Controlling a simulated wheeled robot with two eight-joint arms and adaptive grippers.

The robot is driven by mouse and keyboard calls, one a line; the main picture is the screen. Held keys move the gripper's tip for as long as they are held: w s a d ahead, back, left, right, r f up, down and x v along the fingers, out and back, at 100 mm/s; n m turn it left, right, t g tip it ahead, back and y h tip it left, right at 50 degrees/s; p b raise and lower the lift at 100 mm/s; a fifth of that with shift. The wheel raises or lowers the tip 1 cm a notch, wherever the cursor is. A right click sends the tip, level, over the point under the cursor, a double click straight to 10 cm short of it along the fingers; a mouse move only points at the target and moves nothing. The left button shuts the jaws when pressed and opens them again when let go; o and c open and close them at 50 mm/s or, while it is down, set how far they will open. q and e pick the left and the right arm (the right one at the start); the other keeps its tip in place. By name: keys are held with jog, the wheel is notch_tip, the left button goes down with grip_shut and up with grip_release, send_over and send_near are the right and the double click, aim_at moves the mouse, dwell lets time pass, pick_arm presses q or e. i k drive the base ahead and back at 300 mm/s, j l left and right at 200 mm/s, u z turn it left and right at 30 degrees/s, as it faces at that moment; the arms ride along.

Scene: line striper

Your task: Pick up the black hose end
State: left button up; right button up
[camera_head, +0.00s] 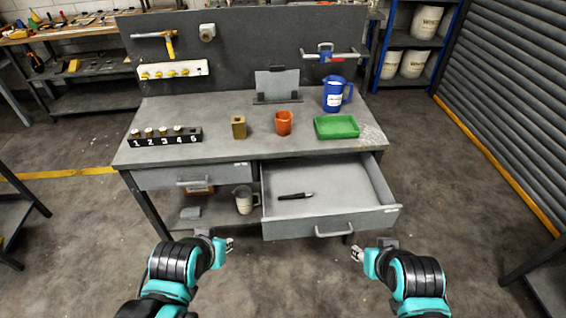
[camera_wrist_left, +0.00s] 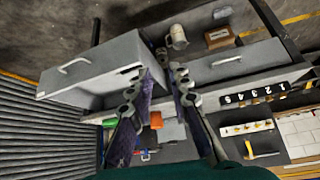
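A slim black object with a pale tip (camera_head: 296,196) lies flat in the open drawer (camera_head: 360,185) of the workbench. I cannot tell whether it is the black hose end, and no other hose shows clearly. My left gripper (camera_head: 229,244) is in front of the bench, left of the drawer and well apart from the object. In the left wrist view its two fingers (camera_wrist_left: 168,64) stand apart with nothing between them. My right gripper (camera_head: 356,254) is in front of the drawer's right part, touching nothing; its fingers are too small to judge.
On the benchtop (camera_head: 210,110) stand a numbered black rack (camera_head: 165,137), a brass block (camera_head: 239,127), an orange cup (camera_head: 284,123), a green tray (camera_head: 336,127) and a blue jug (camera_head: 334,95). A pale jug (camera_head: 243,199) stands on the lower shelf. The open drawer juts forward.

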aim_at(303, 196)
jog(key=i+l+u, duration=0.1)
jog(key=l, duration=0.25)
jog(key=i+l+u, duration=0.1)
jog(key=i+l, duration=0.15)
jog(key=i+l+u, duration=0.1)
jog(key=l, duration=0.35)
jog(key=i+l+u, duration=0.1)
jog(key=i+l, duration=0.15)
jog(key=l, duration=0.15)
